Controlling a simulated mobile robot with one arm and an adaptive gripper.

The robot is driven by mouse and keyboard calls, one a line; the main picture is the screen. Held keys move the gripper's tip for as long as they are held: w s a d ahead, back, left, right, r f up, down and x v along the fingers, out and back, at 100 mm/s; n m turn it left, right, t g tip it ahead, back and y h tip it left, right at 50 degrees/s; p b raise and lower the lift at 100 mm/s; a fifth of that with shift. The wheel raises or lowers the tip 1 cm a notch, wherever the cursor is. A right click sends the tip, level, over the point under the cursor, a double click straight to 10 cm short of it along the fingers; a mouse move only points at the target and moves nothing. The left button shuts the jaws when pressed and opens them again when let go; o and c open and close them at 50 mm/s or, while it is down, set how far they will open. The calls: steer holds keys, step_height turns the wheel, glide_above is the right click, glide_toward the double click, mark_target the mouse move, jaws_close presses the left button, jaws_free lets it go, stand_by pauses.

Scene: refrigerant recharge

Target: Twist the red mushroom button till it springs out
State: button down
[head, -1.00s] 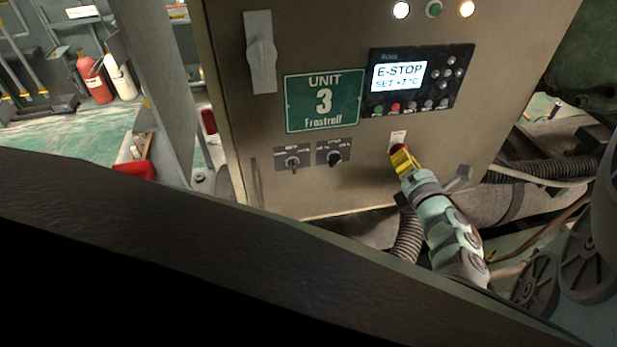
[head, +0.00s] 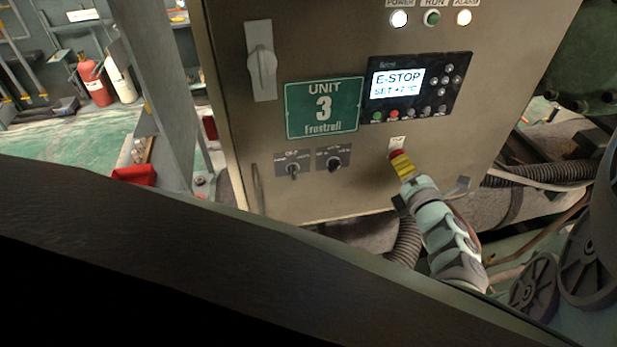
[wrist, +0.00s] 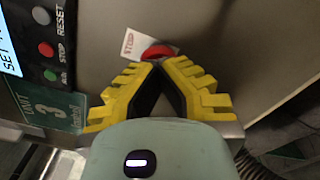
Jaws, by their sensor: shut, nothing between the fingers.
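The red mushroom button (wrist: 158,51) is on the cabinet front, just past my fingertips in the wrist view, with a small STOP label (wrist: 131,43) beside it. In the head view a bit of the button (head: 396,154) shows above my gripper (head: 401,163). In the wrist view my gripper (wrist: 158,64) has its yellow fingertips together, with nothing seen between them. The tips are at the button's near edge and hide part of it; I cannot tell whether they touch it. The display (head: 397,83) reads E-STOP.
The cabinet (head: 300,190) carries two small rotary switches (head: 293,169), a large grey handle (head: 262,65) and lit lamps (head: 399,18) at the top. A ribbed hose (head: 405,240) and pipes lie below and right of the cabinet. Fire extinguishers (head: 95,82) stand far left.

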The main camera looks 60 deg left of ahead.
steer(key=shift+m, duration=0.6)
steer(key=shift+m+p, duration=0.55)
steer(key=shift+m, duration=0.45)
steer(key=shift+m+p, duration=0.45)
steer(key=shift+m, duration=0.45)
steer(key=c, duration=1.7)
jaws_free()
steer(key=o, duration=1.2)
steer(key=shift+c, duration=0.2)
